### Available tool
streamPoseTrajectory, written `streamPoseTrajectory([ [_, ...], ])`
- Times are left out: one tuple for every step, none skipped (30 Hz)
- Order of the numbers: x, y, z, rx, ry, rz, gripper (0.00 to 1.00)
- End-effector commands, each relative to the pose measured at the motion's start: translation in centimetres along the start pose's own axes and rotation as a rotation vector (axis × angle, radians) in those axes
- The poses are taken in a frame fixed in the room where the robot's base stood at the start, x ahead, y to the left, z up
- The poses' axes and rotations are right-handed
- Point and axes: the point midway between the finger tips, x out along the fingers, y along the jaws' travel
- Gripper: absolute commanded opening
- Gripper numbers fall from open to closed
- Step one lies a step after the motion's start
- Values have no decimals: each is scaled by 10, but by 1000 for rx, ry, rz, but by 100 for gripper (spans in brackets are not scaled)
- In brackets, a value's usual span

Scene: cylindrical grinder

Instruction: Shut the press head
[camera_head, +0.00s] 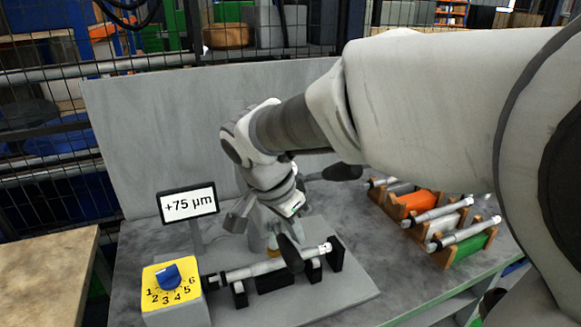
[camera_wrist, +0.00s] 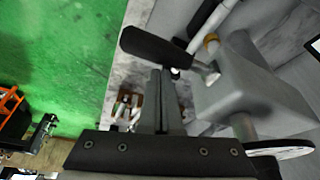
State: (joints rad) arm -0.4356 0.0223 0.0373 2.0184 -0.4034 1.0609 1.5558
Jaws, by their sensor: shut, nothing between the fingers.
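The press head is a grey block (camera_wrist: 250,95) on the right of the wrist view, with a black lever handle (camera_wrist: 155,45) on a short metal stem. In the head view, the black handle (camera_head: 290,254) hangs in front of a cylindrical workpiece (camera_head: 250,270) lying on black supports; my arm hides much of the head. My gripper (camera_wrist: 160,74) is shut and empty, its fingers together just below the handle in the wrist view, left of the grey block. I cannot tell whether they touch the handle.
A display (camera_head: 188,203) reading +75 µm and a yellow dial box (camera_head: 172,285) stand left of the workpiece. Racks with cylinders (camera_head: 455,240) are at the right. A grey panel (camera_head: 150,140) rises behind. The bench front right (camera_head: 400,295) is clear.

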Motion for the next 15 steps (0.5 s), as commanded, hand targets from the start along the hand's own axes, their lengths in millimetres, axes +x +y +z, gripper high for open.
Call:
streamPoseTrajectory([
  [0, -2, 4, -1, 0, -1, 0],
  [-1, -2, 5, -1, 0, -1, 0],
  [-2, -3, 7, -1, 0, -1, 0],
  [-2, -3, 8, -1, 0, 0, 0],
  [-3, -3, 9, -1, 0, 0, 0],
  [-3, -4, 10, -1, 0, 0, 0],
  [-4, -4, 10, -1, 0, 0, 0],
  [-4, -4, 11, -2, 0, 0, 0],
  [-4, -4, 11, -2, -1, -1, 0],
  [-4, -4, 12, -2, -1, -1, 0],
  [-5, -5, 12, -2, -1, -1, 0],
  [-5, -5, 12, -3, -1, -1, 0],
  [-5, -5, 12, -3, -2, -1, 0],
  [-5, -5, 12, -3, -2, -2, 0],
  [-5, -5, 12, -3, -2, -2, 0],
])
